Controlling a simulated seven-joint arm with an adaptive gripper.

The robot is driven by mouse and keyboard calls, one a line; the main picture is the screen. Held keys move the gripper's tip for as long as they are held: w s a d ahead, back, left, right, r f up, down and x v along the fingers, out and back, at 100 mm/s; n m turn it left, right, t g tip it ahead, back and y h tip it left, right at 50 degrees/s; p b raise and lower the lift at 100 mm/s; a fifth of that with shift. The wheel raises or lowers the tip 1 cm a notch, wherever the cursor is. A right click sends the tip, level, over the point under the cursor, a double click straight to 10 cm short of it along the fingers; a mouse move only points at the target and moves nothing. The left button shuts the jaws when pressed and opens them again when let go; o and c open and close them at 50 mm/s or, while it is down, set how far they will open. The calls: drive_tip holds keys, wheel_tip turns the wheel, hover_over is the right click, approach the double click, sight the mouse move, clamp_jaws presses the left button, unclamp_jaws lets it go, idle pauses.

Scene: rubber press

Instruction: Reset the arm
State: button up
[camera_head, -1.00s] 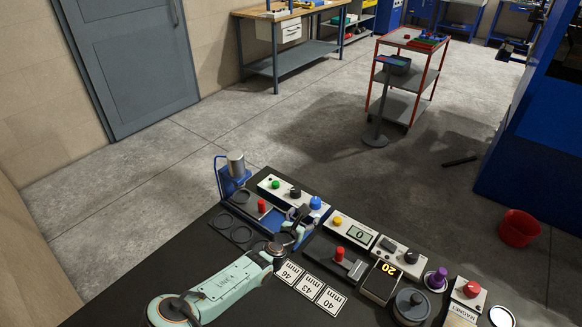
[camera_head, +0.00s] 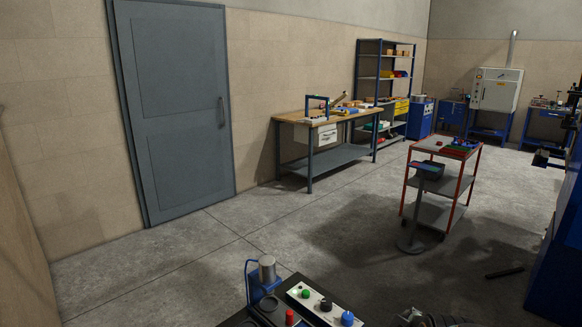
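A dark, partly cut-off mechanical shape (camera_head: 435,319) shows at the bottom edge, right of the buttons. It looks like part of my gripper or wrist, but the fingers cannot be made out. The rest of my arm is out of view. The black work table shows only as a corner at the bottom. On it stand a blue press with a grey cylinder (camera_head: 267,269), a red knob (camera_head: 290,317), and a panel (camera_head: 310,296) with green, black and blue buttons.
A red-framed trolley (camera_head: 437,201) stands on the open floor, with a grey stand (camera_head: 409,243) before it. A black bar (camera_head: 504,271) lies on the floor. A blue machine (camera_head: 560,250) rises at the right. A workbench (camera_head: 340,156) stands far back.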

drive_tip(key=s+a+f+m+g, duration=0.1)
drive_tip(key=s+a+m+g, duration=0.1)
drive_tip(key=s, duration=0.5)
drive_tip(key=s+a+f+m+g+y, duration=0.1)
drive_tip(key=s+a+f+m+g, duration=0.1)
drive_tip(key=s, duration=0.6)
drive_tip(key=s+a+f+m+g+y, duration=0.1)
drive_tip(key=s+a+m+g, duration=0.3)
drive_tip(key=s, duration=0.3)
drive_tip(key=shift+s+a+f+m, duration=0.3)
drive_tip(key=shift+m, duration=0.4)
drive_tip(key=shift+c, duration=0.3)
